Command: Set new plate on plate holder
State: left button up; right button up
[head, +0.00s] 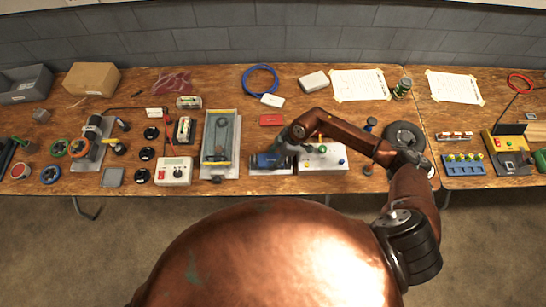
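My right arm reaches in from the right over the table. Its dark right gripper (280,152) is low over the front middle, close to a blue object (266,160) on a pale base. The gripper's fingers are too small and dark to tell whether they are open or hold something. A long pale frame (231,171) with a grey panel (221,133) lies just left of it. I cannot tell for sure which thing is the new plate or the plate holder. My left gripper is not in view.
A white box with coloured buttons (325,158) is right of the gripper, and a black wheel (405,133) is beyond it. A white control box (174,171) is on the left. A red block (271,120) and blue cable (260,68) lie behind.

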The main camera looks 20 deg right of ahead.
jog(key=o, duration=0.3)
jog(key=shift+o, duration=0.2)
jog(key=v, duration=1.2)
dwell(1.1)
